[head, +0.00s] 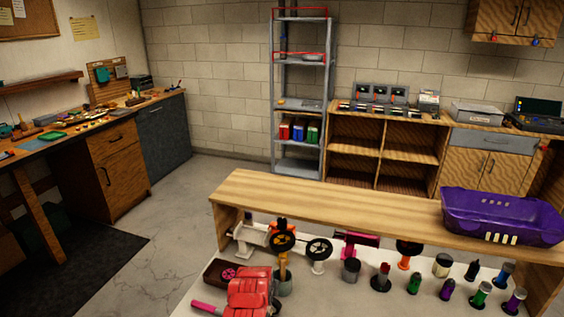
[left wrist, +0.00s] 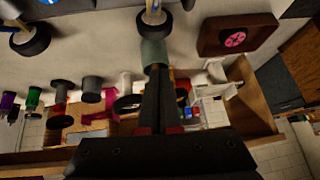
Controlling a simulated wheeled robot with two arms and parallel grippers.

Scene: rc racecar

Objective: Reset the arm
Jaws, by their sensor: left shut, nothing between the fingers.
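My left gripper (left wrist: 158,70) shows in the left wrist view, with its two dark fingers together and nothing between them. Its tips overlap the lower edge of a grey-green cup (left wrist: 153,52) in the picture; I cannot tell whether they touch it. The left wrist view looks inverted. No arm or gripper of mine is clear in the head view, and my right gripper is not in view.
A wooden shelf (head: 330,198) spans the worktop and bears a purple bin (head: 500,217). Below stand wheels on stands (head: 319,250), a brown tray with a pink wheel (head: 222,271) and several coloured cylinders (head: 447,288). Open floor (head: 185,225) lies to the left.

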